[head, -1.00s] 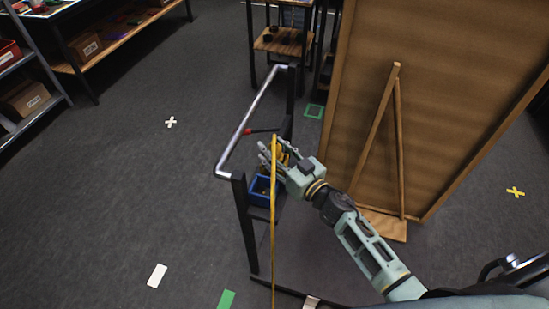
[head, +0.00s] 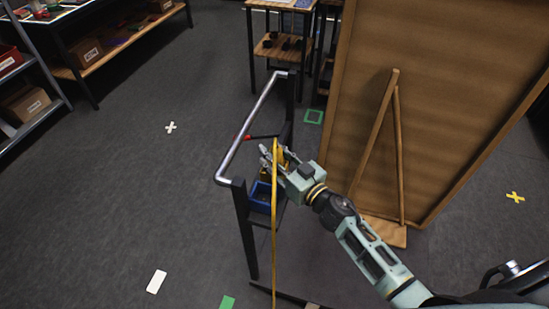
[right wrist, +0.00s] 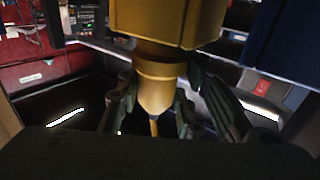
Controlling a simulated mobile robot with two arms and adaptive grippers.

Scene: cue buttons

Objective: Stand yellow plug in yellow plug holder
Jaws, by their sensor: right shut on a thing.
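My right gripper (head: 272,158) is at the metal-railed stand and is shut on the yellow plug, with its fingers on either side of it. The plug (right wrist: 158,85) shows in the right wrist view as a yellow body tapering to a yellow cable. In the head view the cable (head: 274,235) hangs straight down. A larger yellow block (right wrist: 165,18), apparently the yellow plug holder, meets the plug's far end; I cannot tell whether the plug is inside it. The gripper hides much of the yellow parts in the head view. My left gripper is out of view.
A blue holder (head: 260,198) is beside the yellow parts on the stand; a blue block also shows in the right wrist view (right wrist: 285,40). The stand's rail (head: 250,125) runs left of the gripper. A large brown board (head: 430,100) stands close on the right. Floor at left is open.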

